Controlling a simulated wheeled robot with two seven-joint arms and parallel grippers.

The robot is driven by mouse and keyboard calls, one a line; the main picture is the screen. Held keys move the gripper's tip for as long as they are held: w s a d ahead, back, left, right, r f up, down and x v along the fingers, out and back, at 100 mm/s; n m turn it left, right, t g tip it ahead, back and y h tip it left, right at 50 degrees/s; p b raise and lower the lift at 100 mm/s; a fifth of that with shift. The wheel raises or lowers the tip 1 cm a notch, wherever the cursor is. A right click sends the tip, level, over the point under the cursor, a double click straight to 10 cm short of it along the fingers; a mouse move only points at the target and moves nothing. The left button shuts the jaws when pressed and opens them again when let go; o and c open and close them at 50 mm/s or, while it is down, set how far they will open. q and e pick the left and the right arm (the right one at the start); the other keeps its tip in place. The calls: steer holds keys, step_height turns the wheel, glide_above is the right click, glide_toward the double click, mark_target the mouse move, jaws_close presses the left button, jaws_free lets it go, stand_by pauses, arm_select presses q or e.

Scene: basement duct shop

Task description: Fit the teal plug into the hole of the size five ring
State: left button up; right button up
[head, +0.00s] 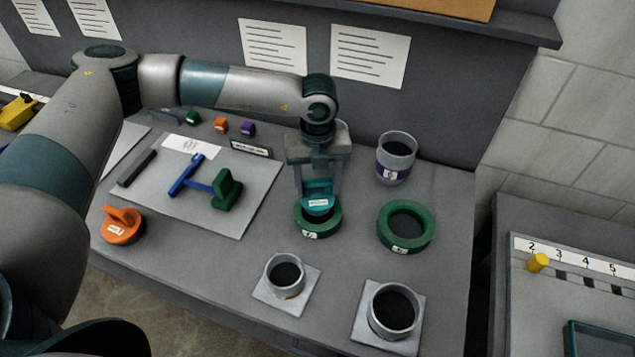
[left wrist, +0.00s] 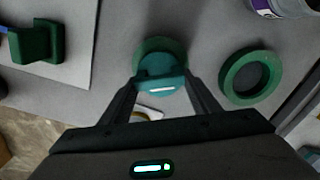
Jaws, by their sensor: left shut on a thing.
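The teal plug (head: 318,204) is between the fingers of my left gripper (head: 318,190), which is shut on it and points down. The plug is over the hole of the left green ring (head: 318,228); I cannot tell whether its lower end is inside. In the left wrist view, the plug (left wrist: 160,82) covers most of that ring (left wrist: 158,44). A second green ring (head: 406,240) lies to the right with its hole empty; it also shows in the left wrist view (left wrist: 234,80). Both rings bear white labels too small to read surely. My right gripper is not in view.
Two grey sockets on square plates (head: 285,277) (head: 393,311) stand in front. A grey cup with a purple band (head: 395,160) stands behind the right ring. An orange plug (head: 122,226), a green block (head: 227,190) and a blue T-shaped tool (head: 187,175) are left.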

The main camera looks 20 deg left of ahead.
mark_target(318, 196)
arm_select(q)
steer(key=shift+b, duration=0.4)
stand_by(0.8)
steer(key=shift+f+b, duration=2.1)
steer(key=shift+f, duration=0.05)
steer(key=o, duration=1.8)
